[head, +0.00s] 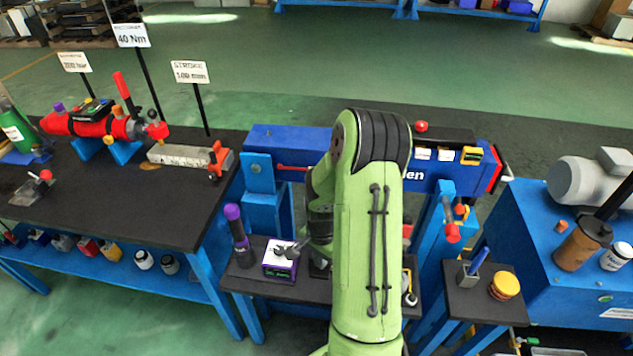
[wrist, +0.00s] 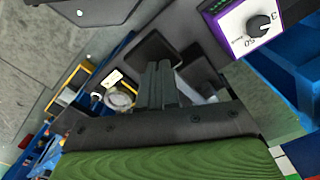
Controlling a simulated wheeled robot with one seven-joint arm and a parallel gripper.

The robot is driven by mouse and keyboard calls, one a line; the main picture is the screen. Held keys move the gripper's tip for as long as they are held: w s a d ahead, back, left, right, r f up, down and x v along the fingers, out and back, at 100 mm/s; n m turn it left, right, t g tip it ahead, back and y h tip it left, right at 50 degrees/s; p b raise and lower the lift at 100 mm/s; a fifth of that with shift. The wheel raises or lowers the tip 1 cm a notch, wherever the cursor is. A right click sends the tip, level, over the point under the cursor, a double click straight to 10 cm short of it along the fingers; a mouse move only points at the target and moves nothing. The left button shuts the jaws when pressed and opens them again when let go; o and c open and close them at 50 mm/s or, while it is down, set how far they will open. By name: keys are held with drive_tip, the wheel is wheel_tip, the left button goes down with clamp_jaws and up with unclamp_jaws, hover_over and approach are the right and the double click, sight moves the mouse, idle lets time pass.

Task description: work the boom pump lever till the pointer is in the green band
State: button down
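The blue boom (head: 290,138) lies across the middle of the head view on blue posts, with my arm covering its centre. A thin red lever (head: 292,168) juts from its left part; I cannot tell whether this is the pump lever. A small yellow-edged box (head: 471,156) sits at the boom's right end, too small to read. I cannot make out a pointer or green band. My gripper (wrist: 158,78) points down in front of the boom, its fingers together with nothing visible between them.
A purple-edged dial box (head: 280,260) and a purple-topped tool (head: 236,232) stand on the low black shelf left of my arm. The black bench (head: 120,205) carries a red cylinder tool (head: 95,125). A blue cabinet (head: 550,290) with a grey motor is at right.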

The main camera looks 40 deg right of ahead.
drive_tip(key=shift+d+f+b, duration=0.1)
drive_tip(key=shift+f+b, duration=0.7)
drive_tip(key=shift+f, duration=0.45)
wheel_tip(320, 180, up, 10)
drive_tip(key=p, duration=0.7)
drive_tip(key=shift+p, duration=0.3)
drive_tip(key=shift+f, duration=0.25)
wheel_tip(320, 180, down, 9)
drive_tip(key=b, duration=0.8)
drive_tip(key=shift+f, duration=0.2)
wheel_tip(320, 180, up, 10)
drive_tip(key=p, duration=0.7)
drive_tip(key=shift+f, duration=0.15)
drive_tip(key=shift+f, duration=0.1)
drive_tip(key=shift+f, duration=0.1)
idle(0.6)
